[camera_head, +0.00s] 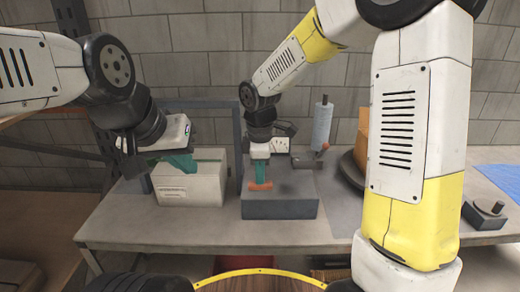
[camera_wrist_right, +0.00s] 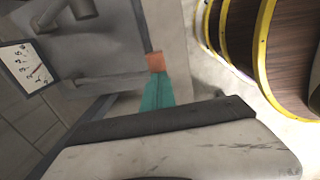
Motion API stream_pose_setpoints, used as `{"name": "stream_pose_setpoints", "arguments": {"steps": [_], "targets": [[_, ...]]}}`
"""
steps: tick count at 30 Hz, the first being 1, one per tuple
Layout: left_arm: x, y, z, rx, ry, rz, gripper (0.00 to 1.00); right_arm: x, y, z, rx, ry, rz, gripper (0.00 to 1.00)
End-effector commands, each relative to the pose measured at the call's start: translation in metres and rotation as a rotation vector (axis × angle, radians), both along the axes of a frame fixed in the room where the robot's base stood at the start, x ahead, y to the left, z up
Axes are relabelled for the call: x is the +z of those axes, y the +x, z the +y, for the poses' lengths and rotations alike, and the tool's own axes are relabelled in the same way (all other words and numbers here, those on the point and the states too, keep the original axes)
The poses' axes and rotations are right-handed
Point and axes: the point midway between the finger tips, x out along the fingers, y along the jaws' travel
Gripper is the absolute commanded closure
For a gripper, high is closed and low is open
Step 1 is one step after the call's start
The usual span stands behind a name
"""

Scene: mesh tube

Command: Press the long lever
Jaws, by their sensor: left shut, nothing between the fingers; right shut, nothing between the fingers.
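A grey box-shaped device (camera_head: 280,208) stands on the table. An orange lever end (camera_head: 260,186) shows at its left, right below the fingertips of my right gripper (camera_head: 262,172). In the right wrist view the orange end (camera_wrist_right: 155,62) sits at the tip of the teal fingers (camera_wrist_right: 157,92) of my right gripper, beside a long grey rod (camera_wrist_right: 108,80). The fingers are shut and seem to touch the orange end; contact is not certain. My left gripper (camera_head: 184,163) is shut and empty in front of a white box.
A brown box (camera_head: 362,135) is further right. The table front (camera_head: 210,230) is clear.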

Motion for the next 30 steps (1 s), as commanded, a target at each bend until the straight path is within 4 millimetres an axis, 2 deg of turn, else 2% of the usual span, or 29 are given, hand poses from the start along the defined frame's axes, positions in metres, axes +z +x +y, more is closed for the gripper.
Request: {"name": "stream_pose_setpoints", "arguments": {"steps": [1,6,12,20,30], "targets": [[0.0,0.0,0.0,0.0,0.0,0.0,1.0,-0.009,-0.006,0.0,0.006,-0.003,-0.028,1.0],[0.0,0.0,0.0,0.0,0.0,0.0,1.0,-0.036,-0.013,-0.001,0.001,-0.003,-0.019,1.0],[0.0,0.0,0.0,0.0,0.0,0.0,1.0,-0.058,-0.018,-0.001,0.0,-0.002,-0.019,1.0],[0.0,0.0,0.0,0.0,0.0,0.0,1.0,-0.071,-0.021,-0.001,0.0,-0.003,-0.013,1.0],[0.0,0.0,0.0,0.0,0.0,0.0,1.0,-0.072,-0.021,-0.001,-0.003,-0.002,-0.013,1.0]]}}
